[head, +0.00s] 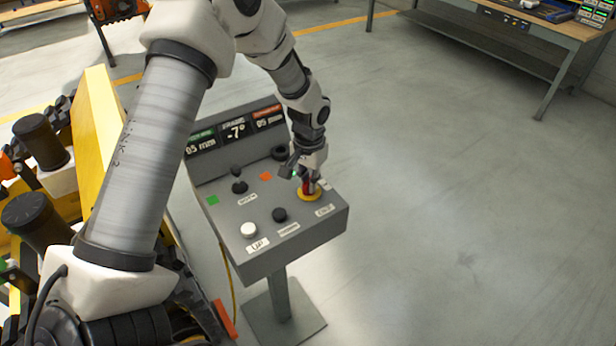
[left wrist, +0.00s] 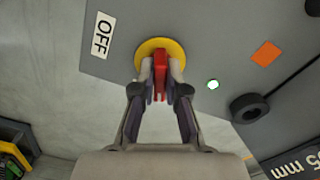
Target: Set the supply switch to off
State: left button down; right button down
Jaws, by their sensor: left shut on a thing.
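The supply switch is a red handle (left wrist: 160,72) on a round yellow plate (left wrist: 148,44). In the head view its yellow plate (head: 311,197) sits at the right end of the grey control panel. My left gripper (left wrist: 160,80) is shut on the red handle, with one finger on each side. In the head view my left gripper (head: 309,180) comes down on the switch from above. In the left wrist view a white OFF label (left wrist: 103,35) lies left of the plate, and the handle stands upright in the picture, not pointing at it. My right gripper is not in view.
The panel (head: 236,220) stands on a pedestal and carries a white button (head: 248,230), a black button (head: 279,214), a joystick (head: 239,186) and a display (head: 235,131). A small light (left wrist: 213,85) glows green-white beside the switch. Yellow machinery (head: 92,120) stands left; open floor lies right.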

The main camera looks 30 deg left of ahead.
pick_arm(q)
jog(key=n+p, duration=0.2)
jog(key=n, duration=0.4)
jog(key=shift+p, duration=0.35)
jog(key=n+p, duration=0.1)
jog(key=n, duration=0.3)
jog(key=shift+d, duration=0.1)
jog(key=shift+w+n+p, duration=0.1)
jog(key=shift+n+p, duration=0.65)
jog(key=shift+n, duration=0.75)
jog(key=c, duration=1.3)
grip_release()
jog(key=shift+o, duration=0.5)
jog(key=shift+w+a+f, duration=0.1)
jog(key=shift+a+f, duration=0.05)
jog(key=shift+a, duration=0.1)
